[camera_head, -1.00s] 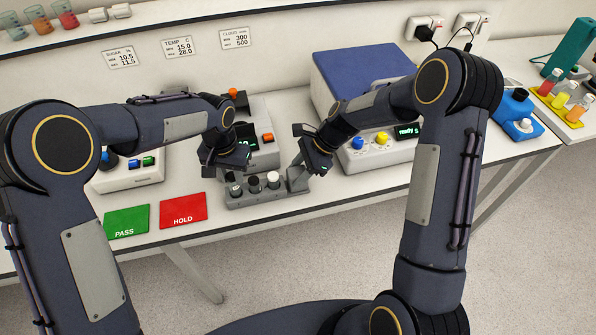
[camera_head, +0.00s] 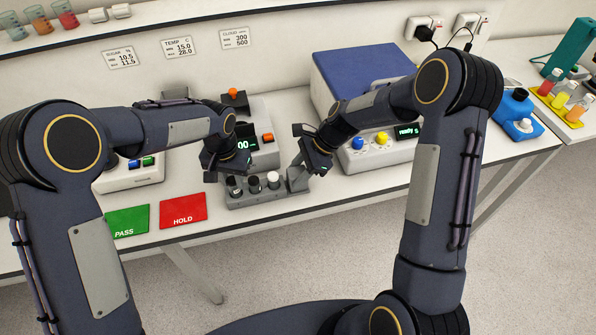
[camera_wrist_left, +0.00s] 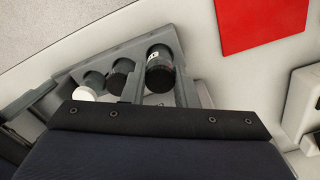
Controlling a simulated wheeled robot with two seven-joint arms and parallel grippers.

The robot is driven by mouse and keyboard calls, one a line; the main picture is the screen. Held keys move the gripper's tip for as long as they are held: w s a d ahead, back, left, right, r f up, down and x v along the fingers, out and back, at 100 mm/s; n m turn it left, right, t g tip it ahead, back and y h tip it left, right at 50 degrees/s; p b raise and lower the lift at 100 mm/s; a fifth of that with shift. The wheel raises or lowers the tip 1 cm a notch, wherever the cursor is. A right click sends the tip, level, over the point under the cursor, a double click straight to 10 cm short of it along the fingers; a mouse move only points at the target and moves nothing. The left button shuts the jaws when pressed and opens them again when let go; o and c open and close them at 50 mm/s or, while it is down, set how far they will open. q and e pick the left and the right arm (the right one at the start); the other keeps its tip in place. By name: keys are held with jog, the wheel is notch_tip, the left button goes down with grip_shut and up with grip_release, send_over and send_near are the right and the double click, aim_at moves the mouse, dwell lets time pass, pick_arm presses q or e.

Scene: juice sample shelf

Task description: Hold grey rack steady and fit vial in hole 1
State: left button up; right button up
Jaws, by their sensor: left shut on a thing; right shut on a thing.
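The grey rack (camera_head: 268,199) stands on the bench in the head view; it also shows in the left wrist view (camera_wrist_left: 110,52). My left gripper (camera_head: 231,176) is shut on a dark-capped vial (camera_wrist_left: 159,74) with a small white label, at the rack end nearest the red card. I cannot tell how deep this vial sits in its hole. Beside it stand another dark-capped vial (camera_head: 254,184) and a white-capped vial (camera_head: 273,180). My right gripper (camera_head: 298,178) is shut on the rack's right end. Its fingertips are partly hidden.
A red HOLD card (camera_head: 183,210) and a green PASS card (camera_head: 128,221) lie left of the rack. A grey device with a display (camera_head: 263,157) stands close behind it. A blue-lidded machine (camera_head: 362,75) is at the back right. The bench's front edge is near the rack.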

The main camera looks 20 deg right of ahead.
aim_at(233, 180)
pick_arm(q)
jog(key=shift+f, duration=0.75)
dwell(0.4)
jog(key=o, duration=1.1)
jog(key=shift+c, duration=0.2)
jog(key=shift+r, duration=0.15)
notch_tip(233, 180, up, 12)
